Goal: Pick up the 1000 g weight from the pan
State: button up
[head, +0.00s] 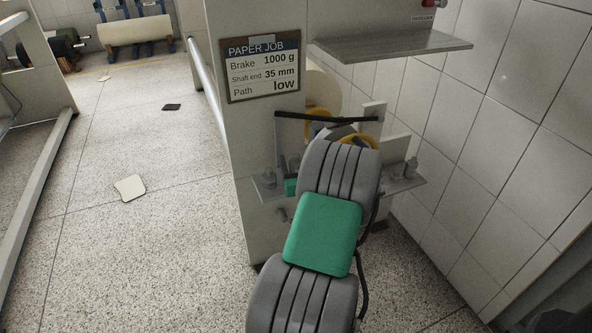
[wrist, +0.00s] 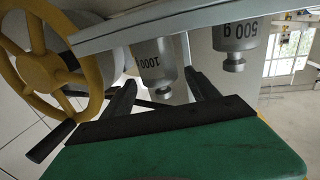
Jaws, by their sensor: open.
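The 1000 g weight (wrist: 156,62) is a grey metal cylinder with a narrow knob. In the wrist view it appears upside down, its base against a pale metal ledge (wrist: 110,35); I cannot tell whether that is the pan. My gripper (wrist: 158,76) is open, with its dark fingers on either side of the weight's knob end; contact is not clear.
A 500 g weight (wrist: 235,38) sits beside the 1000 g one. A yellow handwheel (wrist: 40,60) with a black handle is close on the other side. A sign (head: 262,67) reads brake 1000 g. An empty-looking upper shelf (head: 395,45) juts out above.

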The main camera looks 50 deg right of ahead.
jog(key=x, duration=0.3)
jog(key=shift+w+d+f, duration=0.1)
jog(key=shift+w+f, duration=0.05)
jog(key=shift+w, duration=0.2)
grip_shut()
dwell(0.4)
